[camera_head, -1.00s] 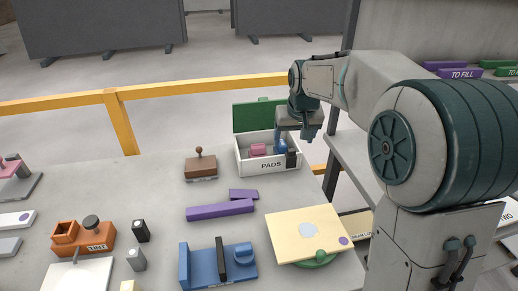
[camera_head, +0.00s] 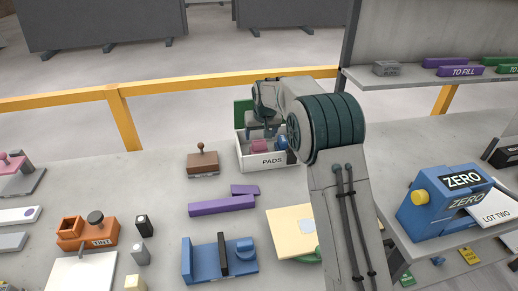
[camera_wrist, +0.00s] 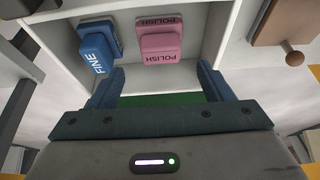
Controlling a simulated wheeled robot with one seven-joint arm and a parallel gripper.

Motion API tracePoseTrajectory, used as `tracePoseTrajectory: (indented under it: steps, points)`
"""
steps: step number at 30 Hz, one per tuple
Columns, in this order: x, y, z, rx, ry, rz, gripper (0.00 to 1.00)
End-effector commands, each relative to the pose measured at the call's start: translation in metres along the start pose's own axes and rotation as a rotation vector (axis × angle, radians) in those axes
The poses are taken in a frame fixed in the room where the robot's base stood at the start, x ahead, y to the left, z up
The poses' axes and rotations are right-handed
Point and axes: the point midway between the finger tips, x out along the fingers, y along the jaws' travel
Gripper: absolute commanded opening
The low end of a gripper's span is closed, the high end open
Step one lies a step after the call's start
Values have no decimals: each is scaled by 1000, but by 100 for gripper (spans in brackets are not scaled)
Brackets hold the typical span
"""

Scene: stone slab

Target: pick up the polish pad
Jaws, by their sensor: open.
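The polish pad (camera_wrist: 160,42) is a pink block marked POLISH. In the wrist view it sits inside the white box marked PADS (camera_head: 267,163), beside a blue pad marked FINE (camera_wrist: 97,48). My gripper (camera_wrist: 160,86) is open over the box, its two blue fingers apart, with the pink pad ahead of the gap between them. Nothing is held. In the head view my gripper (camera_head: 262,132) is at the box and my arm hides part of the box's right side; a little pink (camera_head: 255,144) shows below it.
The box's green lid (camera_head: 242,112) stands open at the back. A brown block with a knob (camera_head: 203,162) stands left of the box. Purple bars (camera_head: 221,206) and a blue fixture (camera_head: 220,260) lie in front. A shelf with a blue ZERO box (camera_head: 445,205) is at the right.

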Motion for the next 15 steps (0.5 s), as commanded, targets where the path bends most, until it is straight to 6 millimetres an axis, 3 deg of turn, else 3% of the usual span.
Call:
tracePoseTrajectory:
  steps: [8, 15]
  points:
    - [19, 0, -1, 0, 0, 0, 73]
    - [47, -2, -5, 0, -1, 0, 73]
